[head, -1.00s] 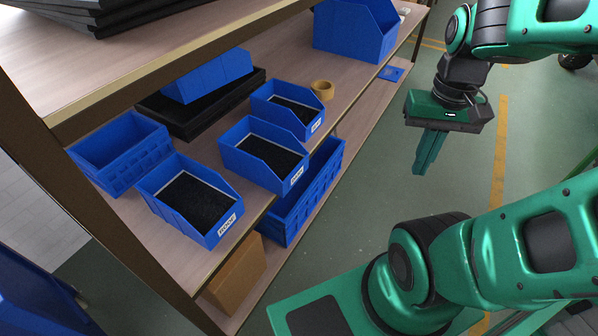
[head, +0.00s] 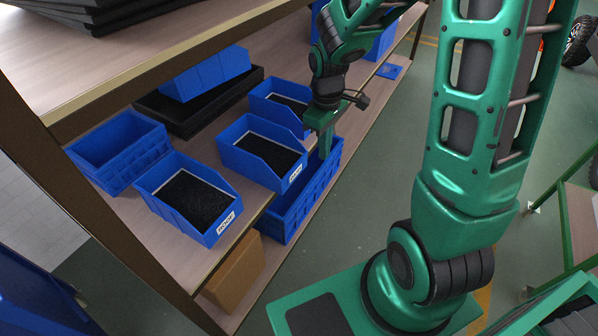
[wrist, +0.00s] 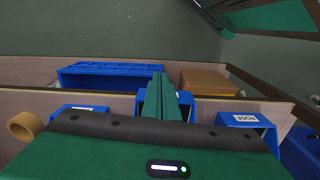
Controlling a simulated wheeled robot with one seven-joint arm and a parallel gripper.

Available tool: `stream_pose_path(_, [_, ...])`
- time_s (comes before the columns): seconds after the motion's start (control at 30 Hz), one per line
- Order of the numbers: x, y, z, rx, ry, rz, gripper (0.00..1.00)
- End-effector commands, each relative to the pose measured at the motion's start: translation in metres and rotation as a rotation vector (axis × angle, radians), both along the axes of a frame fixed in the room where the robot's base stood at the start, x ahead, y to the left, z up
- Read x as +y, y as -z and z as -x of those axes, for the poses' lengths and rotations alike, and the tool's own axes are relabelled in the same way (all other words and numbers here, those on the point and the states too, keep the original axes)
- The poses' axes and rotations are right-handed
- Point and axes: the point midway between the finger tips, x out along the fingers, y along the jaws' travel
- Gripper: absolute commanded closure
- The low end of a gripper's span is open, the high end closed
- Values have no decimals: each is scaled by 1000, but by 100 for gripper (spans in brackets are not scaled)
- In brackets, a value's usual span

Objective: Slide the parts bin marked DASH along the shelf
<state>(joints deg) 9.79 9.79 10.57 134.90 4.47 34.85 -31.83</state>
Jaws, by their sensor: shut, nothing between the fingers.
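Three open-fronted blue bins with dark contents stand on the middle shelf. The middle one (head: 250,160) has a small front label that I cannot read for sure; it may be the DASH bin. The nearest bin (head: 185,200) has a different label, which looks like NOOK or ROOK. The far bin (head: 276,104) is partly covered by my arm, its label hidden. My gripper (head: 324,152) is shut and empty, pointing down at the shelf's front edge, just right of the middle bin. In the wrist view the fingers (wrist: 158,82) partly cover the middle bin (wrist: 182,107); contact cannot be told.
An empty blue crate (head: 118,150) and a black tray (head: 185,115) stand behind the bins. A long blue crate (head: 290,215) and a cardboard box (head: 235,272) are on the lower shelf. A tape roll (wrist: 25,126) shows in the wrist view. An upper shelf (head: 120,70) overhangs.

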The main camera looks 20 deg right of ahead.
Motion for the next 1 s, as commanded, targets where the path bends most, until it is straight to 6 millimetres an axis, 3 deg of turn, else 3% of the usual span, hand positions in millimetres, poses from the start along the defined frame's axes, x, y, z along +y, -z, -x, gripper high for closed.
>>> stream_pose_path(0.1, [17,17,-12,3,-79,-22,100])
stream_pose_path(0.23, [26,25,-18,0,-117,-32,100])
stream_pose_path(0.47, [27,49,-17,3,-122,-35,100])
stream_pose_path(0.97, [27,127,-17,4,-122,-34,100])
stream_pose_path(1.0, [32,125,-25,-2,-124,-34,100])
